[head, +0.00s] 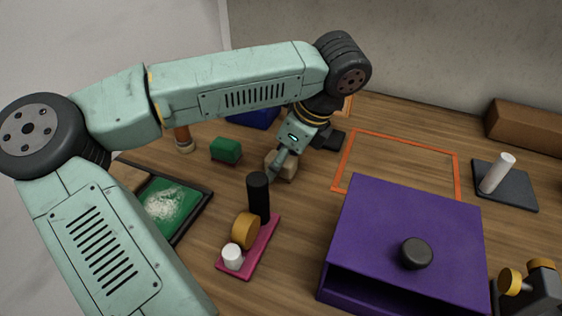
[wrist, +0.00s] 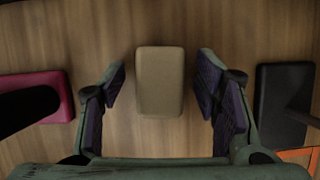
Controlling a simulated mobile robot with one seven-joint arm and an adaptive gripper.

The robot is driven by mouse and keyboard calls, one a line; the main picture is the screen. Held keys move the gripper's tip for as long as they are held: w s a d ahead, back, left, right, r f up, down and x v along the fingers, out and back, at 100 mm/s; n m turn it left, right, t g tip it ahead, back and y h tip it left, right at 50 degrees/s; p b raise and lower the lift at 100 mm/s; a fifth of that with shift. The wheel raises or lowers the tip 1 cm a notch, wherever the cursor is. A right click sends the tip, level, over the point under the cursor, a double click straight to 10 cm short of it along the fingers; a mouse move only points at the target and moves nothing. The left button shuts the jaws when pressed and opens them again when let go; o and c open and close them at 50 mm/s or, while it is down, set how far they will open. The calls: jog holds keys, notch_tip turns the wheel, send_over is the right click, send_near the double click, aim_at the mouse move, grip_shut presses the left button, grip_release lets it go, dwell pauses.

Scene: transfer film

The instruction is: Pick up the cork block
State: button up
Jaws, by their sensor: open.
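The cork block (wrist: 160,82) is a tan block with rounded edges lying on the wooden table. In the wrist view it sits between the two fingers of my gripper (wrist: 163,90), with a gap on each side. In the head view the cork block (head: 283,166) is partly hidden behind one finger of my gripper (head: 290,158). My gripper is open, pointing down over the block, and holds nothing.
Left of the block stands a pink base (head: 262,243) with a black post, a tan disc and a white peg. A green block (head: 226,149) lies behind-left. A purple box (head: 405,225) stands front right. An orange outlined area (head: 400,158) is clear.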

jog(key=c, duration=1.3)
jog(key=shift+o, duration=0.2)
notch_tip(320, 180, up, 10)
jog(key=b, duration=0.2)
jog(key=shift+b, duration=0.3)
jog(key=o, duration=0.6)
jog(key=c, duration=0.4)
jog(key=shift+a, duration=0.1)
jog(key=shift+c, duration=0.2)
